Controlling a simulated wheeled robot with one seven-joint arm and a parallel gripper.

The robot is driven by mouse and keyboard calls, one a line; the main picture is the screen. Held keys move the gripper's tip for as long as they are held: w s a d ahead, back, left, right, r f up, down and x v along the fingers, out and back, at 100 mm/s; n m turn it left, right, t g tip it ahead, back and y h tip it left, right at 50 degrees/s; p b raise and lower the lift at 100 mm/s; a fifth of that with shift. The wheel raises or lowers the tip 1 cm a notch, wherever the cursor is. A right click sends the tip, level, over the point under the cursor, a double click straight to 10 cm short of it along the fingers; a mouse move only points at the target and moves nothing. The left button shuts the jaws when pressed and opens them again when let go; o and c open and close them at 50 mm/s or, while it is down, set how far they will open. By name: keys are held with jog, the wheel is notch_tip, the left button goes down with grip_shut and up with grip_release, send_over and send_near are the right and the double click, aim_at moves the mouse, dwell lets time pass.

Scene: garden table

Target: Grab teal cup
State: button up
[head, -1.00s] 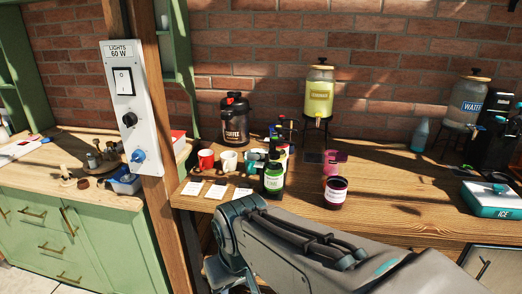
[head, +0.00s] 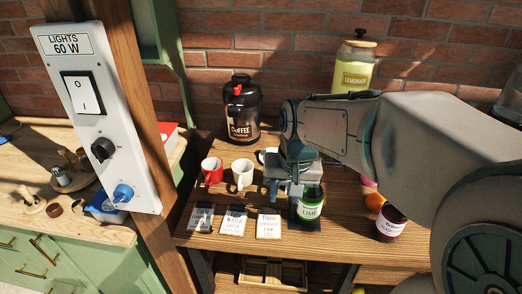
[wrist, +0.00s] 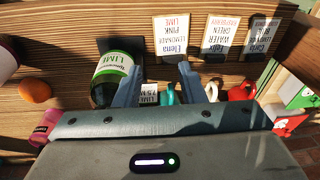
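The teal cup (wrist: 168,94) shows in the wrist view as a small teal piece between my fingers, near the right one; the gripper body hides the rest. My gripper (wrist: 158,82) is open, fingers apart, with nothing held. In the head view my gripper (head: 285,190) points down right of the white cup and just behind the lime bottle. The green-labelled lime bottle (wrist: 113,68) stands close beside my left finger in the wrist view; it also shows in the head view (head: 310,205).
A red cup (head: 211,171) and a white cup (head: 243,173) stand left of my gripper. The coffee urn (head: 241,112) is behind. A dark jar (head: 391,223) and an orange (head: 375,202) are at right.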

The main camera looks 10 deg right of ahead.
jog(key=w+r+m+g+p, duration=0.2)
jog(key=w+m+p, duration=0.15)
jog(key=w, duration=0.85)
jog(key=shift+h, duration=0.3)
jog(key=f, duration=0.5)
jog(key=f+p, duration=0.1)
jog(key=f, duration=0.2)
jog(key=shift+s+d, duration=0.15)
jog(key=shift+d, duration=0.1)
jog(key=shift+a+f+p, duration=0.2)
jog(key=shift+f+p, duration=0.4)
jog(key=shift+f, duration=2.15)
grip_shut()
